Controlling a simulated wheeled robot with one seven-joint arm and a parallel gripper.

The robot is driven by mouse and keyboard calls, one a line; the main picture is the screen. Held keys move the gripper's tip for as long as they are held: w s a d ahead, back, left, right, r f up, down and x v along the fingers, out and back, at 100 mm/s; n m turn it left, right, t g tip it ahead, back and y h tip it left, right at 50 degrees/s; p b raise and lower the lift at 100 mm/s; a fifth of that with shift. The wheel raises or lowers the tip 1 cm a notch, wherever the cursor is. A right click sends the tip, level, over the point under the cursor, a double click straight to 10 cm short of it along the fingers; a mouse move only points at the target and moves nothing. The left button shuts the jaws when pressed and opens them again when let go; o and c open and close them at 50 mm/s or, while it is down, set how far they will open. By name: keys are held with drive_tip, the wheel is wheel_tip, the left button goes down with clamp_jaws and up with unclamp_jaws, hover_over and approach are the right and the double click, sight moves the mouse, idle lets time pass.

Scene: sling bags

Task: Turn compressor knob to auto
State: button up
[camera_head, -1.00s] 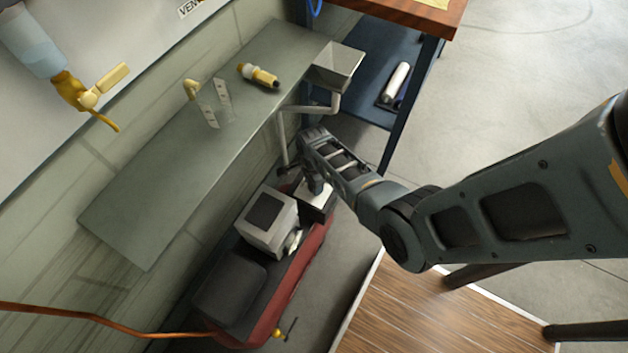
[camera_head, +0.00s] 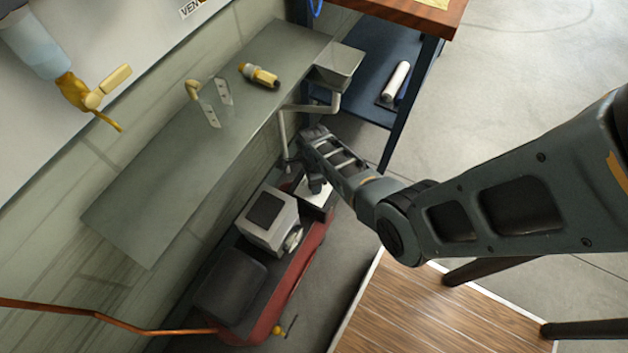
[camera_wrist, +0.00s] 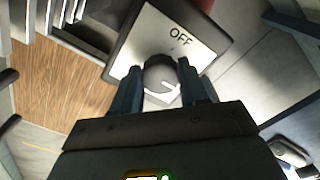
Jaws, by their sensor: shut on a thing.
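The compressor (camera_head: 285,285) is a red-bodied machine low by the wall, with a grey box and a dark motor on top. Its switch panel (camera_wrist: 205,57) is a pale plate with a dark border. "OFF" is printed near its upper edge in the wrist view; no AUTO label can be seen there. The round dark grey knob (camera_wrist: 160,70) sits on the plate, with a white mark near it. My gripper (camera_wrist: 159,78) has one finger on each side of the knob and is shut on it. In the head view my gripper (camera_head: 316,184) reaches down to the panel, and the knob is hidden.
A grey shelf (camera_head: 170,165) on the wall overhangs the compressor's left side, with a yellow-and-black fitting (camera_head: 260,75) on it. A grey funnel (camera_head: 338,68) and pipe stand close behind my gripper. A blue-framed bench (camera_head: 395,140) is at the back. A copper pipe (camera_head: 100,315) runs at lower left.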

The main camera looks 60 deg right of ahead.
drive_tip(key=o, duration=1.1)
drive_tip(key=shift+c, duration=0.2)
drive_tip(key=shift+r+p, duration=0.95)
drive_tip(key=shift+r, duration=3)
